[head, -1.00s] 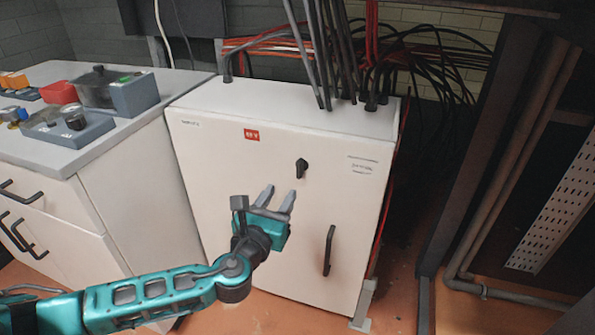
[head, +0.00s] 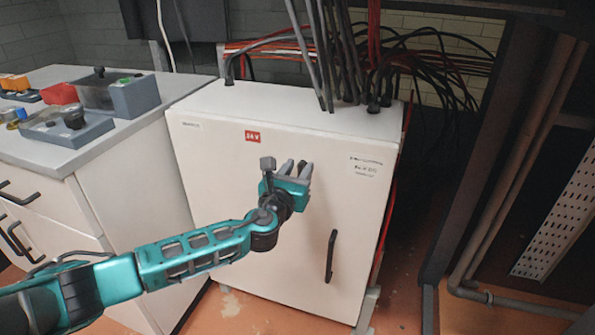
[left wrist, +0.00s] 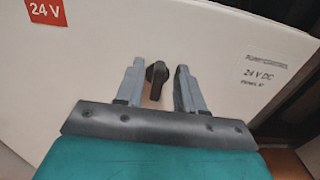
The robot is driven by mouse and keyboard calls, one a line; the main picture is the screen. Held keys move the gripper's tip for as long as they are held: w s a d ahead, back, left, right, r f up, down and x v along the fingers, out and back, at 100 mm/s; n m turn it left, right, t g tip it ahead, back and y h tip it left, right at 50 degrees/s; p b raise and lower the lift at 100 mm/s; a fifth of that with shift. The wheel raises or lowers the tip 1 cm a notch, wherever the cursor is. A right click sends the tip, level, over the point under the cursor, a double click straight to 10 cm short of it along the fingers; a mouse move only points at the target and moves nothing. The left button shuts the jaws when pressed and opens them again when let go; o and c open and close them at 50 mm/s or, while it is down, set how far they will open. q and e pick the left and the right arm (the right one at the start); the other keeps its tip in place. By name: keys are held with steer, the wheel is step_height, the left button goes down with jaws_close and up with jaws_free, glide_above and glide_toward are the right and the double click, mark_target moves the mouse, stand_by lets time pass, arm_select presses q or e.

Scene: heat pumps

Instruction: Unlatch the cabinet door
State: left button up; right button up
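The white cabinet door (head: 230,175) faces me and looks closed. Its black latch knob (left wrist: 156,78) shows in the left wrist view, between the two fingers of my left gripper (left wrist: 155,85). The fingers are apart, with a gap on each side of the knob. In the head view my left gripper (head: 295,168) is in front of the upper middle of the door and hides the knob. A black vertical handle (head: 331,256) is on the door's lower right. My right gripper is not in view.
A grey counter (head: 40,150) with several devices stands to the left of the cabinet. Cables (head: 335,55) rise from the cabinet top. A dark post (head: 480,165) and pipes stand at the right. The door carries a red 24 V label (head: 252,136).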

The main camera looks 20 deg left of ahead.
arm_select(q)
jaws_close()
steer(key=shift+n, duration=0.4)
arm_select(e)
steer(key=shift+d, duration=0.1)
arm_select(q)
steer(key=shift+a+n, duration=0.1)
steer(key=shift+n, duration=0.2)
steer(key=n, duration=0.2)
steer(key=n+b, duration=0.1)
steer(key=n, duration=0.2)
steer(key=a+n, duration=0.1)
steer(key=n, duration=0.1)
steer(key=shift+f+n+b, duration=0.35)
steer(key=shift+n+b, duration=0.05)
steer(key=n, duration=0.6)
steer(key=f+n+b, duration=0.1)
steer(key=n, duration=0.1)
steer(key=shift+a+f+n, duration=0.1)
steer(key=shift+a+n, duration=0.2)
steer(key=shift+n, duration=0.1)
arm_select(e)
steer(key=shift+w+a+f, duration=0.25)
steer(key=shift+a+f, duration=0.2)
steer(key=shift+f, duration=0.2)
